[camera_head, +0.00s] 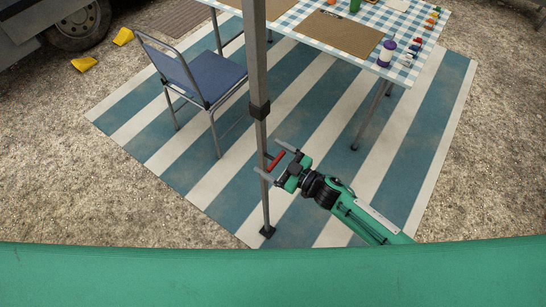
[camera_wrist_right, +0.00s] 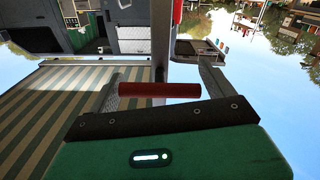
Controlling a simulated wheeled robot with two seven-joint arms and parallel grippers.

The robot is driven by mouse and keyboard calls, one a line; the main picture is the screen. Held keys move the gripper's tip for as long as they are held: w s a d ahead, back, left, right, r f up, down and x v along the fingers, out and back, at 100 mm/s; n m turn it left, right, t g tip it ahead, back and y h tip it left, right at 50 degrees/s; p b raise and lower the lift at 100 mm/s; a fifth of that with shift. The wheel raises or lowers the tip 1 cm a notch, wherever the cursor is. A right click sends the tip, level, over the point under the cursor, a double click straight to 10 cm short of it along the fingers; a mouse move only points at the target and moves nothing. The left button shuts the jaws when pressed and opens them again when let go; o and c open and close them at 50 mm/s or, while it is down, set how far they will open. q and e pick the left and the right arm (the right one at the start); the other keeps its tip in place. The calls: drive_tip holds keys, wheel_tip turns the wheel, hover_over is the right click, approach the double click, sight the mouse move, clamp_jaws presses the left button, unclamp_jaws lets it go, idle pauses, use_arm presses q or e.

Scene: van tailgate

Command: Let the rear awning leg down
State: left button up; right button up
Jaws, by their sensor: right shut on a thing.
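The awning leg (camera_head: 258,60) is a grey upright pole in the middle of the head view, with a black collar (camera_head: 260,109) partway down. Its dark foot (camera_head: 267,231) is at the near edge of the striped mat; I cannot tell whether it touches the ground. My right gripper (camera_head: 269,158) is at the lower part of the leg, shut on a red handle (camera_head: 276,160). In the right wrist view the red handle (camera_wrist_right: 160,90) spans between the two fingers, with the grey leg (camera_wrist_right: 162,60) just behind it. My left gripper is not in view.
A blue chair (camera_head: 205,78) stands left of the leg on the striped mat (camera_head: 200,180). A table with a checked cloth (camera_head: 403,70) stands at the back right, with bottles and small items. Yellow chocks (camera_head: 85,64) lie near a vehicle wheel (camera_head: 78,22). A green surface crosses the front.

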drive_tip(key=o, duration=1.2)
drive_tip(key=shift+o, duration=0.2)
drive_tip(key=shift+s+d, duration=0.3)
drive_tip(key=shift+d, duration=0.2)
drive_tip(key=b+v, duration=0.3)
drive_tip(key=v, duration=0.9)
drive_tip(key=shift+s+d, duration=0.25)
drive_tip(key=shift+d, duration=0.05)
